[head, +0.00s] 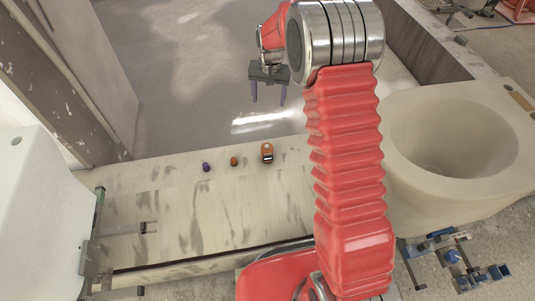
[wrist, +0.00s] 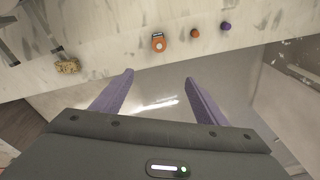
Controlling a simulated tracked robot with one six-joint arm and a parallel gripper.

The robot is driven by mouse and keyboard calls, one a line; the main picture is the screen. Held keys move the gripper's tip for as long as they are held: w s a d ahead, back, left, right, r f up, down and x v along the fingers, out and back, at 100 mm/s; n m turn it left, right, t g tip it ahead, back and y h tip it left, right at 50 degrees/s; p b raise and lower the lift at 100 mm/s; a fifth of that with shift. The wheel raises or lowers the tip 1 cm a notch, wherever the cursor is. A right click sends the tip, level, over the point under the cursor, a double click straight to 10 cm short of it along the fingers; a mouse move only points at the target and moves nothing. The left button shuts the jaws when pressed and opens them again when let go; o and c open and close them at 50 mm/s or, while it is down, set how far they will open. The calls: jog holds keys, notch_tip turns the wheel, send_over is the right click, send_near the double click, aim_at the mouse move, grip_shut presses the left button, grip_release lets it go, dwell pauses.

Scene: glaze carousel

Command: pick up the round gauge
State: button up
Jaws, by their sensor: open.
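The round gauge (head: 267,153) is a small orange body with a pale round face, on the pale streaked bench top near its far edge. In the wrist view the gauge (wrist: 158,42) lies ahead of my fingertips, roughly in line with the gap between them. My gripper (head: 268,101) is open, with two purple fingers pointing down. It is beyond the bench's far edge in the head view, apart from the gauge. In the wrist view nothing is between the fingers of my gripper (wrist: 159,77).
A small orange piece (head: 234,161) and a purple piece (head: 206,167) stand left of the gauge. A large beige basin (head: 400,175) is at the right. A tan lump (wrist: 67,66) shows in the wrist view.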

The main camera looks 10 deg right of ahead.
jog(key=w+f, duration=0.3)
jog(key=f, duration=0.9)
jog(key=m+g, duration=0.2)
send_over(267, 145)
notch_tip(267, 145, down, 12)
jog(key=shift+f, duration=0.15)
jog(key=shift+s+f, duration=0.1)
jog(key=shift+f, duration=0.1)
notch_tip(267, 145, down, 8)
jog(key=shift+f, duration=0.25)
jog(key=shift+f, duration=0.1)
jog(key=shift+s+a+f, duration=0.1)
jog(key=shift+f, duration=1.2)
jog(key=shift+s+f, duration=0.1)
jog(key=shift+f, duration=1.15)
